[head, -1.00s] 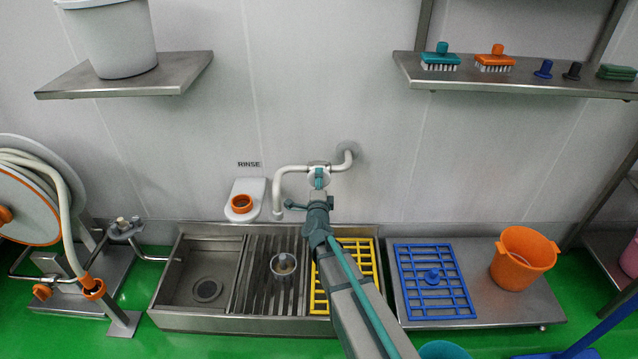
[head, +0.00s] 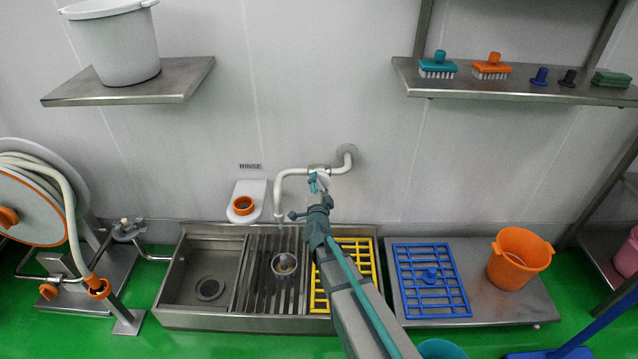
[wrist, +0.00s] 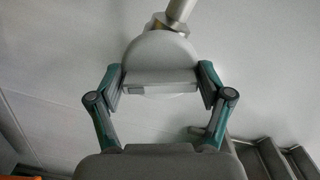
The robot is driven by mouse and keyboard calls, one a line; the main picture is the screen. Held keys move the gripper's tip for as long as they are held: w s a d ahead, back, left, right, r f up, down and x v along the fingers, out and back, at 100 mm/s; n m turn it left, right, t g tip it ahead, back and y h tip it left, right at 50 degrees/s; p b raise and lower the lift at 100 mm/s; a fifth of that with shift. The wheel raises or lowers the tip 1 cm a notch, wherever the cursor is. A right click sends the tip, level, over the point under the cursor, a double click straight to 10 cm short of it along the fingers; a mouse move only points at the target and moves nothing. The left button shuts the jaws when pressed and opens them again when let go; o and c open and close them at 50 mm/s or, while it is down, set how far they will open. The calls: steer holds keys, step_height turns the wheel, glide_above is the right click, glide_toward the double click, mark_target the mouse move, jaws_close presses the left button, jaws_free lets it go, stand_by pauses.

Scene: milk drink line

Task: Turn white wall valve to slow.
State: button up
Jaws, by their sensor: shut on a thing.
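The white wall valve is a round pale knob (wrist: 160,52) on a white pipe (head: 279,195), which comes from a round wall flange and bends down at the left as a spout. In the wrist view, my gripper (wrist: 163,82) has its two teal-linked fingers closed on opposite sides of the knob. In the head view, my gripper (head: 318,183) reaches up to the pipe's middle and mostly hides the knob. A faint pale streak shows under the spout tip. I cannot read a valve setting.
A white holder with an orange ring (head: 243,205) and a RINSE label are left of the spout. A shelf (head: 500,86) hangs upper right.

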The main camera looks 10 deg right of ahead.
steer(key=shift+n, duration=0.4)
steer(key=o, duration=1)
steer(key=v, duration=1.2)
steer(key=shift+a+f, duration=0.1)
